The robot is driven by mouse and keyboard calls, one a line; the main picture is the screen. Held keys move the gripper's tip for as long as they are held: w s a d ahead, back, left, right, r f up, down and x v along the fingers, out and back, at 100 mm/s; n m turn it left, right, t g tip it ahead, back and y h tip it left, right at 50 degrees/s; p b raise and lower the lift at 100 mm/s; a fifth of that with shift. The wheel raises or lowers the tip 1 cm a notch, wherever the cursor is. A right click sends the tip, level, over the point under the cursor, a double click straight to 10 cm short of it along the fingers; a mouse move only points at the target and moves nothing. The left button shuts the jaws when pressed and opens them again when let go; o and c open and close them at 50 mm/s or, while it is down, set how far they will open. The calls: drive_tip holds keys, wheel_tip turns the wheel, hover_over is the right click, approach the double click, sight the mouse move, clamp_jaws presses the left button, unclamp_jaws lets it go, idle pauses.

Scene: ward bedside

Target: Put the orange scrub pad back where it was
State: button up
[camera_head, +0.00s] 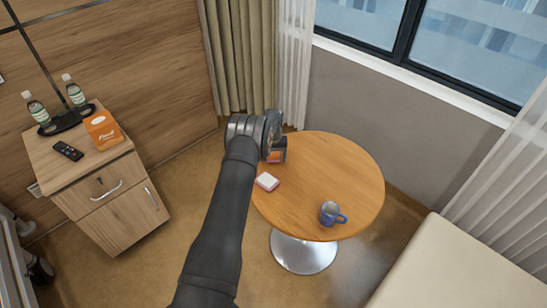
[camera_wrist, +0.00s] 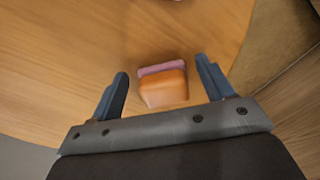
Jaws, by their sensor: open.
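The orange scrub pad (camera_wrist: 163,90), with a pink layer along its far side, lies between the fingertips of my gripper (camera_wrist: 162,82) in the wrist view. The fingers are open, with a gap on both sides of the pad. In the head view my gripper (camera_head: 278,150) is over the back left part of the round wooden table (camera_head: 340,165), and a bit of orange (camera_head: 276,156) shows at it. My gripper hides most of the pad there. I cannot tell whether the pad rests on the table.
A blue mug (camera_head: 330,214) stands toward the front right edge. The table's right side is clear. A bedside cabinet (camera_head: 125,180) at left holds bottles, an orange box (camera_head: 103,130) and a remote (camera_head: 68,151).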

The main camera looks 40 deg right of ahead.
sight(273, 156)
wheel_tip(273, 156, up, 12)
drive_tip(key=shift+r, duration=0.15)
idle(0.3)
wheel_tip(273, 156, down, 12)
drive_tip(key=shift+f, duration=0.1)
wheel_tip(273, 156, up, 2)
drive_tip(key=shift+r, duration=1.05)
